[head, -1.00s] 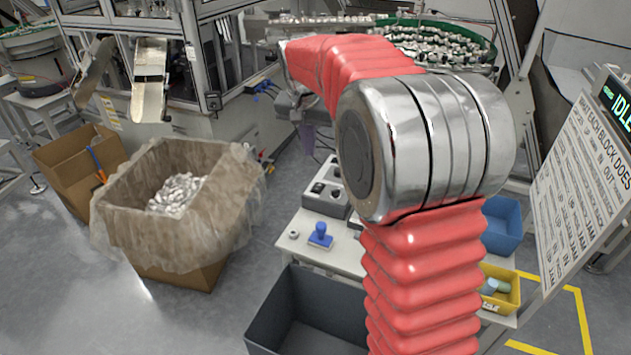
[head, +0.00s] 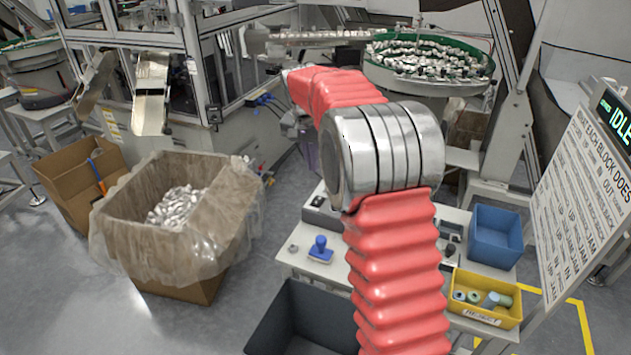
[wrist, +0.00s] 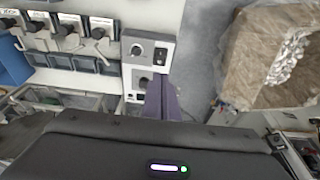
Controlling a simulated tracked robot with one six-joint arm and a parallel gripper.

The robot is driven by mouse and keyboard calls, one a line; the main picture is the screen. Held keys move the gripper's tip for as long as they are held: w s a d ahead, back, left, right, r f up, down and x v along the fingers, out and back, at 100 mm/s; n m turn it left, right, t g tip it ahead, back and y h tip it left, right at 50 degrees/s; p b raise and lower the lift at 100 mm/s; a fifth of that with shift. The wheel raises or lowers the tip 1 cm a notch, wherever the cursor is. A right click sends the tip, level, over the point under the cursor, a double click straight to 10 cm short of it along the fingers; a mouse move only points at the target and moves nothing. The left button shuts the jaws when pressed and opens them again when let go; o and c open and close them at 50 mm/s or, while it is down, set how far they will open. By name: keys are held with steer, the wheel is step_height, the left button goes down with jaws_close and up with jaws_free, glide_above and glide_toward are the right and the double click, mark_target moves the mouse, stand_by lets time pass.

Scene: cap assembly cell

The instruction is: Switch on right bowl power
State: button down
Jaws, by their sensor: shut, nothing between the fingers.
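Two grey control boxes sit side by side on the bench in the wrist view. The upper control box (wrist: 148,48) has a round knob and a dark rocker switch (wrist: 161,54). The lower control box (wrist: 140,82) also has a knob, and my gripper hides part of it. My gripper (wrist: 160,82) has purple fingers, shut and empty, over or beside the lower box; I cannot tell if they touch it. In the head view my gripper (head: 309,150) is left of the grey boxes (head: 321,212), which my arm partly hides. The right bowl (head: 430,65) has a green rim and holds metal parts.
A lined carton (head: 235,215) of silver parts stands left of the bench (head: 300,262). A blue stamp (head: 320,252), blue bin (head: 495,238) and yellow bin (head: 485,312) are on the bench. A dark bin (head: 285,325) is in front. A sign reading IDLE (head: 615,110) stands right.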

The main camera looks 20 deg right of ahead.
glide_toward(318, 200)
steer(key=x, duration=0.4)
steer(key=shift+s+a+f, duration=0.25)
steer(key=shift+a+f, duration=0.05)
steer(key=shift+f, duration=0.7)
steer(key=shift+a, duration=0.15)
steer(key=shift+a+f, duration=0.15)
steer(key=shift+d, duration=0.3)
steer(key=shift+w+d, duration=0.1)
steer(key=shift+d, duration=0.05)
steer(key=shift+w+d+r, duration=0.3)
steer(key=shift+r, duration=0.05)
